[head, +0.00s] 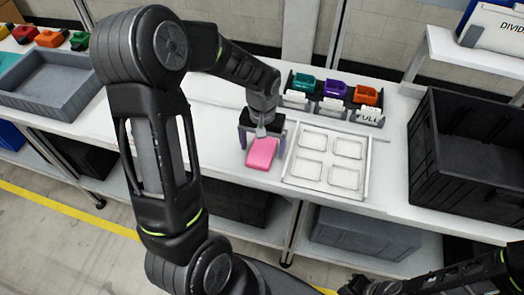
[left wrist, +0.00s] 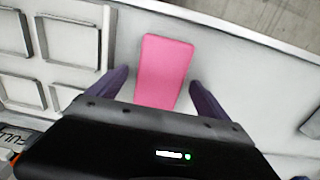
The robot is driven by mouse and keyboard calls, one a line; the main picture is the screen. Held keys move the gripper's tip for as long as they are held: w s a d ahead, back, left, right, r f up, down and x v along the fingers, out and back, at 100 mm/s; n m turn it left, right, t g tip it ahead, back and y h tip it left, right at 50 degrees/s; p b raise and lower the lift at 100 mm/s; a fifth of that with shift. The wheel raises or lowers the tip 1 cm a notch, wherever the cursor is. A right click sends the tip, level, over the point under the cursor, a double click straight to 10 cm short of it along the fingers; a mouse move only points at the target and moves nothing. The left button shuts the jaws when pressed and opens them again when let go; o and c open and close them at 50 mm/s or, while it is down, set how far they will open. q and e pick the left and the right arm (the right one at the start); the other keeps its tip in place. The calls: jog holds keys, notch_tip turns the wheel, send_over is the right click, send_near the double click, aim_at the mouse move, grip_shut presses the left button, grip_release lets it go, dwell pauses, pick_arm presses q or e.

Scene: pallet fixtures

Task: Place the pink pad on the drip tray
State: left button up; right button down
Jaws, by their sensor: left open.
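The pink pad (head: 262,153) lies flat on the white table, just left of the drip tray. It also shows in the left wrist view (left wrist: 164,72). The drip tray (head: 327,191) is a pale tray with several square recesses, which look empty; part of it shows at the left of the left wrist view (left wrist: 73,8). My left gripper (head: 262,138) is open, pointing down at the pad. In the left wrist view its two purple fingers (left wrist: 158,88) are on either side of the pad's near end, with gaps between. My right gripper cannot be made out; only dark arm parts show at bottom right.
Behind the drip tray stands a rack (head: 333,105) with teal, purple and orange bins. A large black crate (head: 465,160) is at the right. A grey tray (head: 50,82) is at the far left. Bare white table lies left of the pad.

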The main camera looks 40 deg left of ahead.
aim_at(262, 149)
pick_arm(q)
jog(key=shift+c, duration=0.4)
jog(key=c, duration=1.5)
jog(key=shift+o, duration=0.2)
notch_tip(262, 149, up, 10)
jog(key=b, duration=0.1)
